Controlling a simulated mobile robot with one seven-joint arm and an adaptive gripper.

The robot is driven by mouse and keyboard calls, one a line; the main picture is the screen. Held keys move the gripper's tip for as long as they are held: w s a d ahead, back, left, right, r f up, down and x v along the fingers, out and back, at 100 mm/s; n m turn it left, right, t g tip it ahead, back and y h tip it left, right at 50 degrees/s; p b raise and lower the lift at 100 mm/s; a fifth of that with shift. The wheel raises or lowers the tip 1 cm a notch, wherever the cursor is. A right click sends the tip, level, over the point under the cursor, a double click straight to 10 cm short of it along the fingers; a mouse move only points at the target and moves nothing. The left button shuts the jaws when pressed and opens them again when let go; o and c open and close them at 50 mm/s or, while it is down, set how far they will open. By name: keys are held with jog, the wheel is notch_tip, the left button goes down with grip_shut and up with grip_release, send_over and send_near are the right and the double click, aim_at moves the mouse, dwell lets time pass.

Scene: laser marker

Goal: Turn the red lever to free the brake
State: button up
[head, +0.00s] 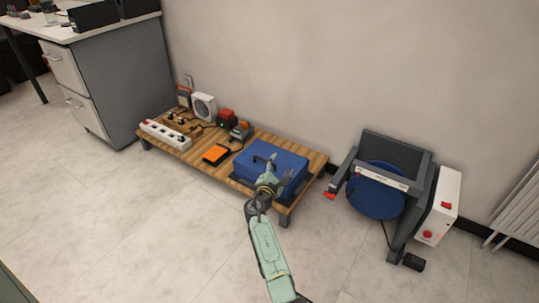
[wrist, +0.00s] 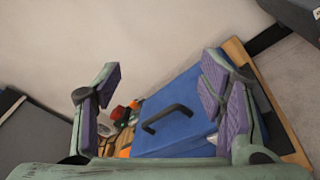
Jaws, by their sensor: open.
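A small red lever or grip (head: 330,195) shows at the left end of a dark grey frame (head: 424,172) on the floor at the right in the head view. The frame holds a blue disc (head: 376,205) behind a pale bar. My gripper (head: 268,164) is open and empty over the blue case on the low wooden platform, well left of the red part. In the wrist view my gripper (wrist: 160,82) has its purple-padded fingers wide apart, with the blue case (wrist: 178,132) and its black handle (wrist: 166,117) beyond them. The red part is not visible in the wrist view.
A white box (head: 441,207) with a red switch and red button stands against the frame's right side. The wooden platform (head: 314,165) also carries a power strip (head: 166,134) and an orange pad (head: 216,154). A radiator stands far right. Floor in front is clear.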

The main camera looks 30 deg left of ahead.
jog(key=shift+y, duration=0.5)
jog(key=shift+s+a+r, duration=0.1)
jog(key=shift+a+r, duration=1.25)
jog(key=shift+r, duration=0.3)
